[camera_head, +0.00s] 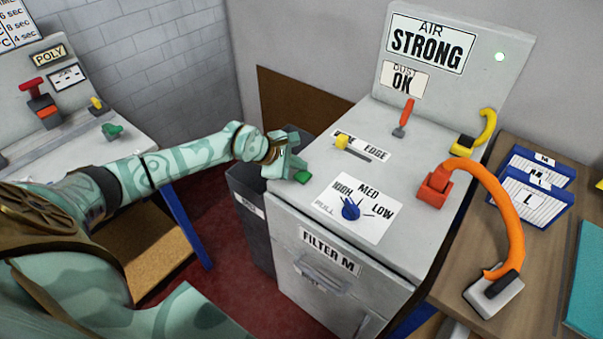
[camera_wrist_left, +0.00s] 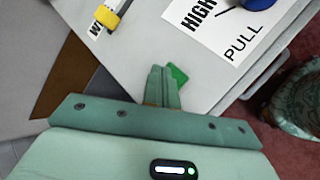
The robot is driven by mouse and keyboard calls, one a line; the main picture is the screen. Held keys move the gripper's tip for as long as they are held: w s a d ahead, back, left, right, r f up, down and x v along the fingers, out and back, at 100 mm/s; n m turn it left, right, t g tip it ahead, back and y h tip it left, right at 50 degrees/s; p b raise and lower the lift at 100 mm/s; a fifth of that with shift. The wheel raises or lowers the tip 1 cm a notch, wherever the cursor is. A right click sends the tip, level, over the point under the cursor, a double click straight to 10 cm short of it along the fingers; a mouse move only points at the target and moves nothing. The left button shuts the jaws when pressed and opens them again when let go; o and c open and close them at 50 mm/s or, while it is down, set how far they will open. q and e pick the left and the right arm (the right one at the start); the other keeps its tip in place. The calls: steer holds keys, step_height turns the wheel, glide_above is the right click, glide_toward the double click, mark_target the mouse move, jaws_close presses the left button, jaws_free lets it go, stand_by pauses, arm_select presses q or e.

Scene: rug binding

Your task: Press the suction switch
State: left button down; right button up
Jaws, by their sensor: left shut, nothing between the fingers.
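A green switch (camera_head: 302,177) sits at the near left edge of the grey machine's top (camera_head: 300,205), by the blue dial. It is likely the suction switch, though no label on it is readable. My left gripper (camera_head: 290,170) is shut and empty, with its fingertips right at the switch. In the left wrist view the shut fingertips (camera_wrist_left: 163,76) partly cover the green switch (camera_wrist_left: 178,74). I cannot tell whether they touch it. My right gripper is not in view.
On the machine top are a blue dial (camera_head: 350,209), a yellow slider (camera_head: 341,141), a red-orange lever (camera_head: 403,118) and an orange hose (camera_head: 500,205). A bench (camera_head: 543,250) with labelled blue-and-white packs (camera_head: 532,202) stands right. Another machine with a red lever (camera_head: 33,87) stands left.

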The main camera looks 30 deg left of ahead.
mark_target(299, 176)
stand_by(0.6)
arm_select(q)
steer(key=shift+f+b, duration=0.3)
steer(key=shift+f, duration=0.15)
steer(key=shift+f+b, duration=0.35)
steer(key=shift+f, duration=0.15)
stand_by(0.5)
steer(key=shift+r+p, duration=0.75)
steer(key=shift+r, duration=0.25)
step_height(299, 176, up, 6)
steer(key=p, duration=0.4)
steer(key=shift+p, duration=0.3)
